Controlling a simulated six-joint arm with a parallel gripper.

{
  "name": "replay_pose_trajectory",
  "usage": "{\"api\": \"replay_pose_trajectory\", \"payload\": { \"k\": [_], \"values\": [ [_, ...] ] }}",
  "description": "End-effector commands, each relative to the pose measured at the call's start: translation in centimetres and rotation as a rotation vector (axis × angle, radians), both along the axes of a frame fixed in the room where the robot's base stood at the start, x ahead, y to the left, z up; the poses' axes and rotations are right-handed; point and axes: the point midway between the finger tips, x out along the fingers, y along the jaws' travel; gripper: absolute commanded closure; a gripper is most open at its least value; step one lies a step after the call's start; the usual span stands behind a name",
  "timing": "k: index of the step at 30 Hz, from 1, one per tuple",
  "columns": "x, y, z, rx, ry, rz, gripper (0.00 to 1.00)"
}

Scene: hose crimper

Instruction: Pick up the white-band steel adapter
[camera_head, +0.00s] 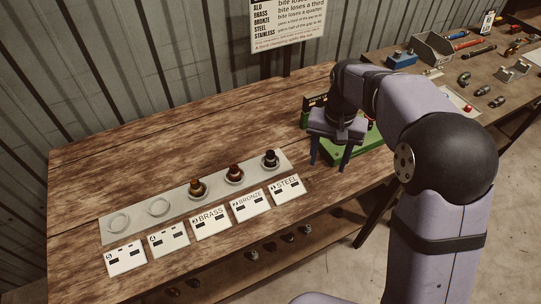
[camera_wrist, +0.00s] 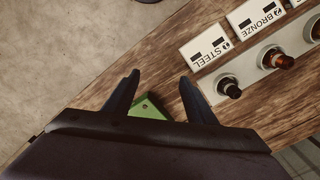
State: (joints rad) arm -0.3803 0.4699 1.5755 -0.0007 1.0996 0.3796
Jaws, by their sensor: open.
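The steel adapter (camera_head: 270,159) is a small dark fitting standing upright on the grey strip behind the STEEL card (camera_head: 287,189). Its band colour is too small to make out surely. It also shows in the wrist view (camera_wrist: 230,89), right of my gripper's right finger and apart from it. My gripper (camera_head: 330,164) points down, open and empty, to the right of the adapter in the head view. In the wrist view the open fingers (camera_wrist: 160,80) have bare wood and part of a green block (camera_wrist: 147,108) between them.
A green device (camera_head: 349,150) sits beneath and behind my gripper. The wood left of it is clear.

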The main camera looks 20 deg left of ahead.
Motion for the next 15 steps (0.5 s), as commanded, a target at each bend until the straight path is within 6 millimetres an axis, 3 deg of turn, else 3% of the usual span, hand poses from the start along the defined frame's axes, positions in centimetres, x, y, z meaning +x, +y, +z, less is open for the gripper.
{"api": "replay_pose_trajectory", "payload": {
  "k": [1,6,10,15],
  "values": [
    [0.9,2.2,0.2,0.0,0.001,0.008,0.49],
    [2.7,8.5,0.7,0.0,0.0,0.006,0.49],
    [3.0,12.4,0.8,0.0,-0.001,0.004,0.49],
    [2.8,15.5,0.7,0.0,-0.001,0.002,0.49]
  ]
}}
